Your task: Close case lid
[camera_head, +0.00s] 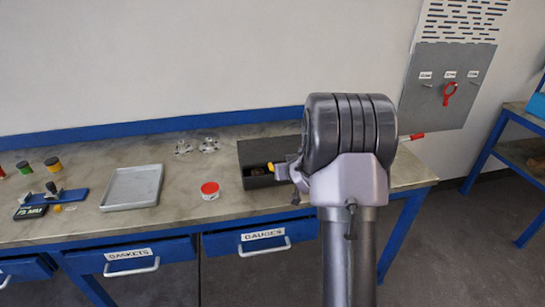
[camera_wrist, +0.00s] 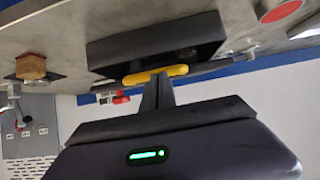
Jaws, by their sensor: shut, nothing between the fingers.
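The dark case (camera_head: 262,182) stands on the bench just left of my arm. Its dark lid (camera_head: 262,150) is raised at the back, with a gap above the front wall; I cannot tell the exact angle. My gripper (camera_head: 276,167) is shut and empty, pointing left at the case opening. The wrist view looks upside down, with my gripper (camera_wrist: 156,90) in front of the dark case (camera_wrist: 110,52). A yellow bar (camera_wrist: 155,75) shows at its fingertips; I cannot tell whether they touch it. My arm hides the case's right side.
A red-topped tin (camera_head: 210,190) stands left of the case, and a grey tray (camera_head: 132,187) lies further left. Clear glass-like pieces (camera_head: 208,145) are behind. The bench between tray and tin is clear.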

